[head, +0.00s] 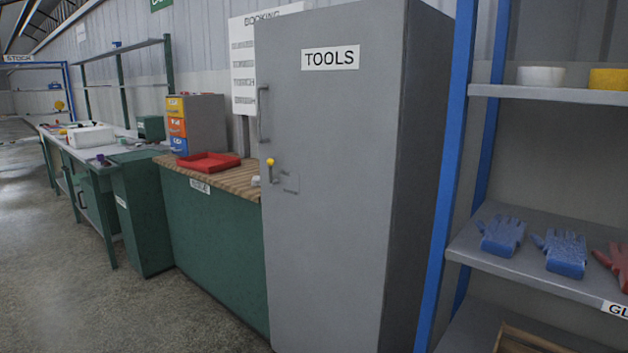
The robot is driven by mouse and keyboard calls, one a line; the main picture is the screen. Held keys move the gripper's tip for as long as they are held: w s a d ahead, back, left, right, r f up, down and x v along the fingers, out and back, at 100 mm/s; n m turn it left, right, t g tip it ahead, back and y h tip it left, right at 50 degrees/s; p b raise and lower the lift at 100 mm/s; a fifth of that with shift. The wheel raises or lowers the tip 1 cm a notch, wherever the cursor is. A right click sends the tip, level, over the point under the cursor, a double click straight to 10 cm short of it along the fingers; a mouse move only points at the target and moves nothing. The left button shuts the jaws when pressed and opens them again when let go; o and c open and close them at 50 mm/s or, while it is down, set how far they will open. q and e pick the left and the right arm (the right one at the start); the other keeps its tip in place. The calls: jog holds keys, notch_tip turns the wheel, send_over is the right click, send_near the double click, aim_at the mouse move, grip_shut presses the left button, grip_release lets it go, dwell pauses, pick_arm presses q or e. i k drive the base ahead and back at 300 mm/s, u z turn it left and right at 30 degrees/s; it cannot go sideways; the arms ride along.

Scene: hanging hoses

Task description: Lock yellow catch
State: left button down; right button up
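A small yellow knob (270,162), which looks like the yellow catch, sits on the left side of the grey TOOLS cabinet door (330,200). A short grey stem or lever runs down from the knob beside a small square plate (289,182) on the door. A vertical grey handle (263,114) is above it. The door looks closed against the cabinet. Whether the catch is locked I cannot tell. Neither of my grippers is in view.
A green wood-topped bench (215,235) with a red tray (208,162) stands left of the cabinet. Blue-framed shelves (520,275) holding gloves stand to the right. The concrete floor (60,290) at left is clear.

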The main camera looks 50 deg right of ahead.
aim_at(270, 162)
jog(key=z, duration=0.75)
jog(key=i, duration=0.6)
jog(key=z, duration=0.7)
